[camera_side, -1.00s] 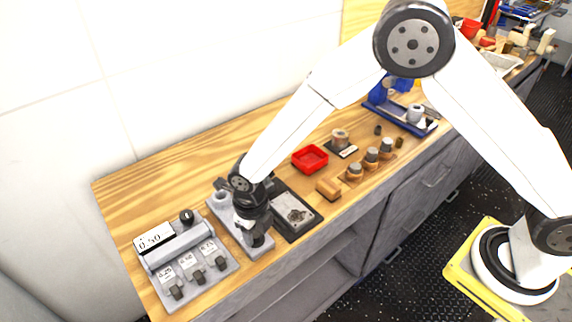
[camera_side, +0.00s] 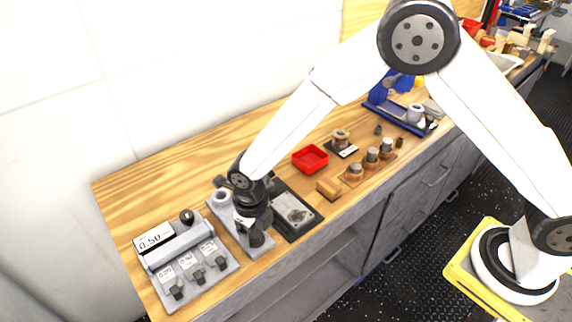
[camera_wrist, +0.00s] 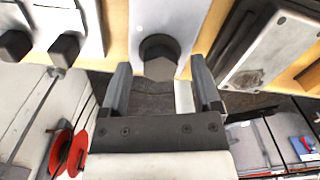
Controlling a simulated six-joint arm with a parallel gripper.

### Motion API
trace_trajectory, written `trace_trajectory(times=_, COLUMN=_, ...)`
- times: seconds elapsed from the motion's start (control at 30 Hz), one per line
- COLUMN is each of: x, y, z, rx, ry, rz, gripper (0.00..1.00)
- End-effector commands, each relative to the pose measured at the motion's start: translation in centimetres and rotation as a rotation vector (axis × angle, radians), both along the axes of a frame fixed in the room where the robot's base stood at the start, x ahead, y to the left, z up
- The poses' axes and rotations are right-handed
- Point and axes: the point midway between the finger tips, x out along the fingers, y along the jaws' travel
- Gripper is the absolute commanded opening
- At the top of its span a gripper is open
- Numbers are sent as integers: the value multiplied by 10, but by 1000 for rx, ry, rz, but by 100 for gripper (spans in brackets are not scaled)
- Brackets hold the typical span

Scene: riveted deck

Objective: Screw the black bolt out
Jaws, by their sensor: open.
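The black bolt (camera_wrist: 160,58) has a dark hex head and stands in a light grey plate (camera_wrist: 143,15). In the wrist view it lies between and just beyond my gripper's two open fingers (camera_wrist: 161,76), with a gap on each side. In the side view the bolt (camera_side: 257,239) shows at the front end of the grey plate (camera_side: 262,251), just below my gripper (camera_side: 250,216). My wrist hides part of the plate, and the fingers are hard to make out there. I cannot tell how deep the bolt sits.
A grey block with several dark knobs and number labels (camera_side: 165,291) stands left of the plate. A black tray with a metal plate (camera_side: 293,211) is close on the right. Beyond are a wooden block (camera_side: 329,188), a red bin (camera_side: 310,158) and several capped pegs (camera_side: 372,155).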

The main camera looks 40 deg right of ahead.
Motion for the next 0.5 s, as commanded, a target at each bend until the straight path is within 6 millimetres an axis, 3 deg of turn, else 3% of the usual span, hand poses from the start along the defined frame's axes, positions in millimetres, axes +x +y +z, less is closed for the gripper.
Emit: trace_trajectory(times=0.5, x=0, y=0, z=58, rx=0, ry=1, rz=0, gripper=81)
